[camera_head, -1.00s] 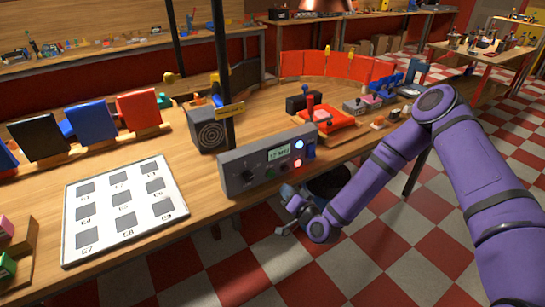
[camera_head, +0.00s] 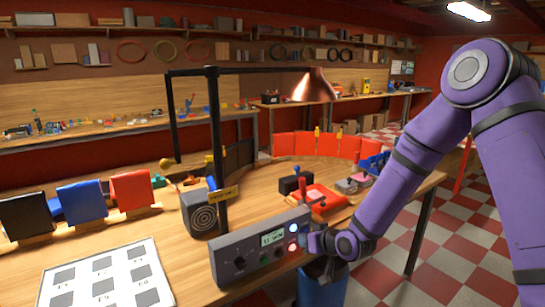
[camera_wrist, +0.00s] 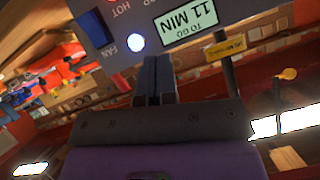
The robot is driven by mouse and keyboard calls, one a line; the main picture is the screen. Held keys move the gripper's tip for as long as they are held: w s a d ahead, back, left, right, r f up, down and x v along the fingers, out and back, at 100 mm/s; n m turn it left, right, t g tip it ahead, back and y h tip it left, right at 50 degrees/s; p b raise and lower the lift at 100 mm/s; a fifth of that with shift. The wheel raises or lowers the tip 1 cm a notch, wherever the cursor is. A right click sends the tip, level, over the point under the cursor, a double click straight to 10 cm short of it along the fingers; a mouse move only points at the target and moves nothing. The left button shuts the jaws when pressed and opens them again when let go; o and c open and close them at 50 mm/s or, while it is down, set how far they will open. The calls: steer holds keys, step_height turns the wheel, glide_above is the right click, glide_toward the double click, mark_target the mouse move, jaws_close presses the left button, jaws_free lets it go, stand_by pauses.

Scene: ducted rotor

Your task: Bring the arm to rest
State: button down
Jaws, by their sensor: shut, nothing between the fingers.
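My purple arm (camera_head: 400,195) comes in from the right, with its elbow high and its forearm slanting down to the left. My gripper (camera_wrist: 157,65) is shut and empty in the wrist view, its two dark fingers together, close to the face of a grey control box. In the head view the wrist end is at the right end of that control box (camera_head: 262,250), partly hiding it. Whether the fingers touch the box I cannot tell. The box has a green display (camera_wrist: 187,19) reading "11 MIN TO GO", and a white lit light (camera_wrist: 136,42) beside the word FAN.
The box stands at the workbench's front edge, near a dark post (camera_head: 217,150) and a speaker-like box (camera_head: 199,212). A red tray (camera_head: 320,200) lies behind the wrist. A blue bin (camera_head: 322,287) stands below the edge. The checkered floor at right (camera_head: 450,245) is clear.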

steer(key=s+d+r+g+h, duration=0.1)
steer(key=s+d+r+h, duration=0.1)
steer(key=s+d+r, duration=0.4)
steer(key=s+d+r+m+h, duration=0.1)
steer(key=d+r+h, duration=0.25)
steer(key=r, duration=0.45)
steer(key=s+d+r+g+h, duration=0.1)
steer(key=s+d+r, duration=0.35)
steer(key=r, duration=0.25)
steer(key=s+d+r+m+g, duration=0.1)
steer(key=s+d+r, duration=0.2)
steer(key=s, duration=0.9)
steer(key=s+d+r+m+g+h, duration=0.1)
steer(key=s+d+r+m, duration=0.1)
steer(key=s+r, duration=0.4)
steer(key=s+d, duration=0.1)
steer(key=s, duration=0.4)
steer(key=shift+s+d+r+m, duration=0.3)
steer(key=shift+s+r, duration=0.05)
